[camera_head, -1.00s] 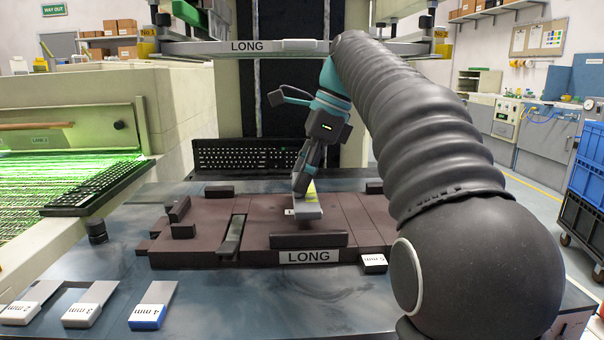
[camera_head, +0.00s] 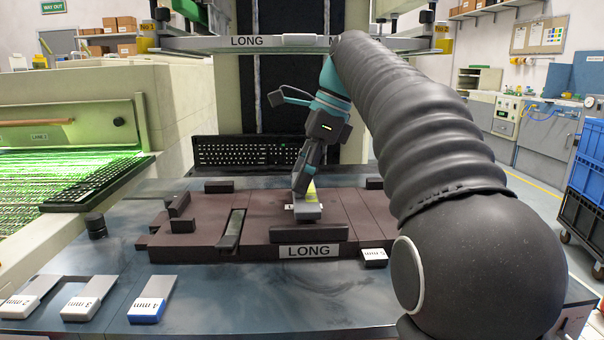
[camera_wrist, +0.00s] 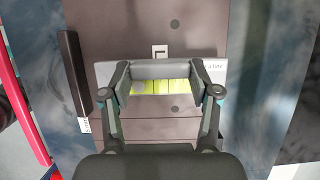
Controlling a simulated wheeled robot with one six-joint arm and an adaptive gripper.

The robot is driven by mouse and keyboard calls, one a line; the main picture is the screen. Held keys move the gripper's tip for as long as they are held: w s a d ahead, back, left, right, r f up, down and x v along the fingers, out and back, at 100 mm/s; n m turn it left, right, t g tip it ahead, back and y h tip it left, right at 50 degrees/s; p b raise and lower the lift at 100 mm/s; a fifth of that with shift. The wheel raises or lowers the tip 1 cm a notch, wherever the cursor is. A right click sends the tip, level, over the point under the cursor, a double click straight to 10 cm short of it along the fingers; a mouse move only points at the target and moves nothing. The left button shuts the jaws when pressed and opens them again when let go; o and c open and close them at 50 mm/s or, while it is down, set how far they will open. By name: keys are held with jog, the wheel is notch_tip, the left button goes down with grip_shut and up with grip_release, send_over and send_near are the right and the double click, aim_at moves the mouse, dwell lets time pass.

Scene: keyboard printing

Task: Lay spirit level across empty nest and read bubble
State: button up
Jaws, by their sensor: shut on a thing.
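The spirit level (camera_head: 308,213) is a grey bar with a yellow-green vial. My gripper (camera_head: 305,190) is shut on it over the brown nest (camera_head: 355,212), which carries a LONG label and holds no keyboard. In the wrist view, the gripper (camera_wrist: 163,92) has a finger at each end of the vial (camera_wrist: 163,87), and the bar's ends stick out past both fingers. A greyish round spot, perhaps the bubble, shows left of the vial's middle. The level lies on or just above the nest surface; I cannot tell whether it touches. The fingers hide part of it.
A black keyboard (camera_head: 245,152) lies behind the nest, and another (camera_head: 97,184) is on the green-lit conveyor at left. Gauge blocks marked 2 mm (camera_head: 20,306), 3 mm (camera_head: 80,308) and 4 mm (camera_head: 147,310) lie at front left; a 5 mm one (camera_head: 374,257) is at right. A LONG frame (camera_head: 200,43) hangs above.

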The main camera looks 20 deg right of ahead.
jog(key=shift+f+b, duration=0.4)
jog(key=shift+f, duration=0.3)
dwell(0.6)
jog(key=o, duration=1.6)
notch_tip(320, 180, up, 3)
jog(key=p, duration=0.3)
jog(key=shift+f, duration=0.2)
jog(key=shift+r, duration=2.25)
